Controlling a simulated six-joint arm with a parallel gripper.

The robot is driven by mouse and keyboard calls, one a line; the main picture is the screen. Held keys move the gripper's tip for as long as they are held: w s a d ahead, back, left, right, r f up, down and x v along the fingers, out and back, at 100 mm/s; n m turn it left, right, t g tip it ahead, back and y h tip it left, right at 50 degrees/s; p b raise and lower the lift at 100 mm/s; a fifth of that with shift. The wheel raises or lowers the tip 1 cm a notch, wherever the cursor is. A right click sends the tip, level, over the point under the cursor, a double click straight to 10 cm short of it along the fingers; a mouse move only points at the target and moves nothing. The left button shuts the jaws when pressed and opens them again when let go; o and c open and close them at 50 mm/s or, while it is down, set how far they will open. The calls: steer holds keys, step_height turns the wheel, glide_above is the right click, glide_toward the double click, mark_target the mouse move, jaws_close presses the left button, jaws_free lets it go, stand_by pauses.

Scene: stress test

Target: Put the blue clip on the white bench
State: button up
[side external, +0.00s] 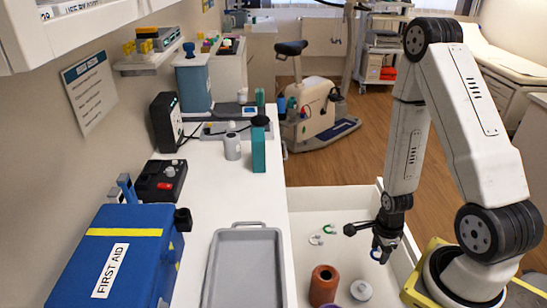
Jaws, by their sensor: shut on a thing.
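My gripper (381,246) points down over a white, low-walled area at the lower right. It is shut on a small blue clip (377,258), which hangs at the fingertips. The clip is small and partly covered by the dark fingers. I cannot tell whether it touches the surface below. The long white bench (213,207) runs along the wall on the left, to the left of my gripper.
On the bench are a grey tray (245,272), a blue first-aid box (118,262), a teal box (258,150) and a white bottle (232,147). Near my gripper lie a green clip (329,229), a brown-red jar (323,286) and a white round object (361,290).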

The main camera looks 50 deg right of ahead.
steer(key=w+a+r+n, duration=0.2)
steer(key=w, duration=0.9)
steer(key=w+a+r+n, duration=0.1)
steer(key=w+a+r, duration=0.2)
steer(key=w, duration=0.1)
steer(key=w+a+r+n, duration=0.1)
steer(key=w+a+r, duration=0.1)
steer(key=w+a, duration=0.2)
steer(key=w+a+r+n, duration=0.2)
steer(key=w+a+r, duration=0.1)
steer(key=w, duration=0.3)
steer(key=shift+a+r, duration=0.25)
steer(key=shift+r, duration=0.1)
steer(key=w+a+r+n, duration=0.1)
steer(key=w+a+r, duration=0.2)
steer(key=a+r, duration=0.3)
steer(key=a, duration=0.3)
steer(key=shift+w+r+n, duration=0.25)
steer(key=shift+r+n, duration=0.15)
steer(key=shift+w, duration=0.1)
